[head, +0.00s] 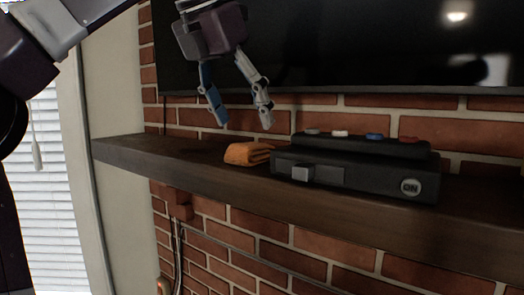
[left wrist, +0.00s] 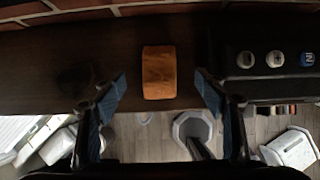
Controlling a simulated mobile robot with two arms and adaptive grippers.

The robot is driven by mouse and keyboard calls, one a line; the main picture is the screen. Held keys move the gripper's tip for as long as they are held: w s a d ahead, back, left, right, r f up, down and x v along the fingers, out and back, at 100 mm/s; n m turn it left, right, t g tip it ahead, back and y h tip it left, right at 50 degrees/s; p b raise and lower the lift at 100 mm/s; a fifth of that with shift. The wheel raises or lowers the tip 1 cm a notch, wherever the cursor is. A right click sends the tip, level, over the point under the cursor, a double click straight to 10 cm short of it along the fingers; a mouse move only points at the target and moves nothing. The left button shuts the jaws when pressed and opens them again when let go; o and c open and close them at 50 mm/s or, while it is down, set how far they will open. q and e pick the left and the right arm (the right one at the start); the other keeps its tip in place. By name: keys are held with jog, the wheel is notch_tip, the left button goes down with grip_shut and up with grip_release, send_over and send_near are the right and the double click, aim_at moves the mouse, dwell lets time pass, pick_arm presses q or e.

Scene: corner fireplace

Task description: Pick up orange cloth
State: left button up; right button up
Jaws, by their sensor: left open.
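The orange cloth (head: 248,153) lies folded on the dark wooden mantel shelf (head: 130,151), just left of a black box. In the left wrist view the cloth (left wrist: 159,72) shows as an orange block between my open fingers, near the shelf's front edge. My left gripper (head: 243,122) is open and empty above the shelf, with its fingers pointing down over the cloth. Its fingertips (left wrist: 160,82) also show in the left wrist view, one on each side of the cloth and apart from it. My right gripper is not in view.
The black box (head: 355,172) with coloured buttons and an "ON" mark stands close to the cloth's right. A dark screen (head: 370,45) hangs on the brick wall behind. The shelf's left end is clear. The floor shows far below the shelf's edge.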

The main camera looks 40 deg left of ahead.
aim_at(250, 142)
pick_arm(q)
jog(key=shift+s+d+f, duration=0.1)
jog(key=shift+s+f, duration=0.2)
jog(key=shift+f, duration=0.2)
jog(key=shift+p+x, duration=0.75)
jog(key=shift+x, duration=0.15)
jog(key=x, duration=0.3)
jog(key=shift+w+r, duration=0.2)
jog(key=shift+w, duration=0.05)
jog(key=shift+w+a+f, duration=0.25)
jog(key=shift+w+f, duration=0.05)
jog(key=shift+f, duration=0.05)
jog(key=shift+s, duration=0.15)
jog(key=shift+s+d+r, duration=0.15)
jog(key=shift+s, duration=0.05)
jog(key=c, duration=1.1)
jog(key=shift+c, duration=0.2)
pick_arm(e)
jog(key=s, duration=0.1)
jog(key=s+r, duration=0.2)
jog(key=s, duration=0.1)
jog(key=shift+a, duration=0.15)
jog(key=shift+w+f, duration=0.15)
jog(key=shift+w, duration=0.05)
